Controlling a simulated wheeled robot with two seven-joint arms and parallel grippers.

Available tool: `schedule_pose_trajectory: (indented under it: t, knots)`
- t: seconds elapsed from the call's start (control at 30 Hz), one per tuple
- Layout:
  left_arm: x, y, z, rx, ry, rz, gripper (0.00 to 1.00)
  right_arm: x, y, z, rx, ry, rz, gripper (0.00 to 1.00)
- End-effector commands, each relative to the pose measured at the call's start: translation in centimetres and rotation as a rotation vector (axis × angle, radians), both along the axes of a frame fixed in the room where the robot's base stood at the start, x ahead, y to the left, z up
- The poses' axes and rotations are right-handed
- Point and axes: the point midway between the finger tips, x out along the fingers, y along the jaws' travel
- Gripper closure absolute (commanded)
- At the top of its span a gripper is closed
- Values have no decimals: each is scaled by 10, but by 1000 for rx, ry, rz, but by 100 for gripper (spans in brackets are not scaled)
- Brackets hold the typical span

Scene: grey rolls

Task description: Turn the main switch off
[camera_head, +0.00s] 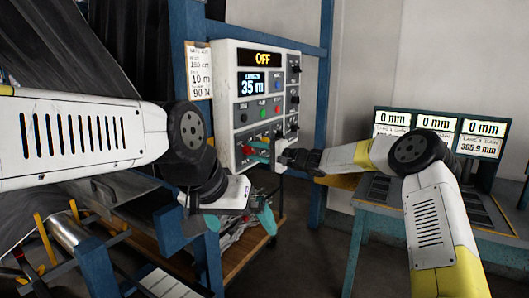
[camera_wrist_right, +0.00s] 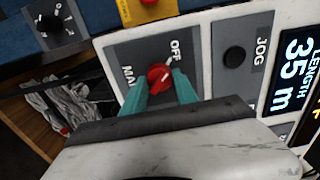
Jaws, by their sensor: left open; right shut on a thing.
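The main switch is a red knob (camera_wrist_right: 160,77) on a dark plate lettered "OFF" and "MAIN" in the right wrist view. Its white mark points towards the "OFF" lettering. My right gripper (camera_wrist_right: 160,92) is shut on the knob, with one teal finger on each side. The panel's top display (camera_head: 262,59) reads "OFF". My left gripper (camera_head: 243,217) is open and empty, below the panel.
A length display (camera_head: 253,84) reads "35 m", with buttons and black knobs around it. A paper note (camera_head: 199,70) hangs left of the panel. A wooden cart (camera_head: 245,252) stands below. A blue table (camera_head: 375,217) with several displays reading "0 mm" is at right.

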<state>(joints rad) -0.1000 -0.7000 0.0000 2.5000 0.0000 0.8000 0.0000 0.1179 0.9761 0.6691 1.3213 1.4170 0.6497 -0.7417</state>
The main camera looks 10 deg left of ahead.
Motion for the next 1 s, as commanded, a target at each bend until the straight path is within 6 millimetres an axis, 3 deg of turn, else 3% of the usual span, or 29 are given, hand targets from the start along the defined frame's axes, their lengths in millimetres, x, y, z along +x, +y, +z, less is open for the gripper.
schedule_pose_trajectory:
  t: [0.3, 0.33, 0.43, 0.77, 1.0]
  knots:
    - [0, 0, 0, 0, 0, 0, 0, 0, -1, -2, -4, -1, 0, 100]
    - [0, 0, 0, 0, 0, 0, 0, 0, -1, -2, -4, -1, 0, 61]
    - [0, 0, 0, 0, 0, 0, 0, 0, 0, -1, -4, -1, 0, 44]
    - [0, 0, 0, 0, 0, 0, 0, 0, -2, -1, -1, -1, -1, 44]
    - [0, 0, 0, 0, 0, 0, 0, -11, -34, 0, -1, 0, -2, 44]
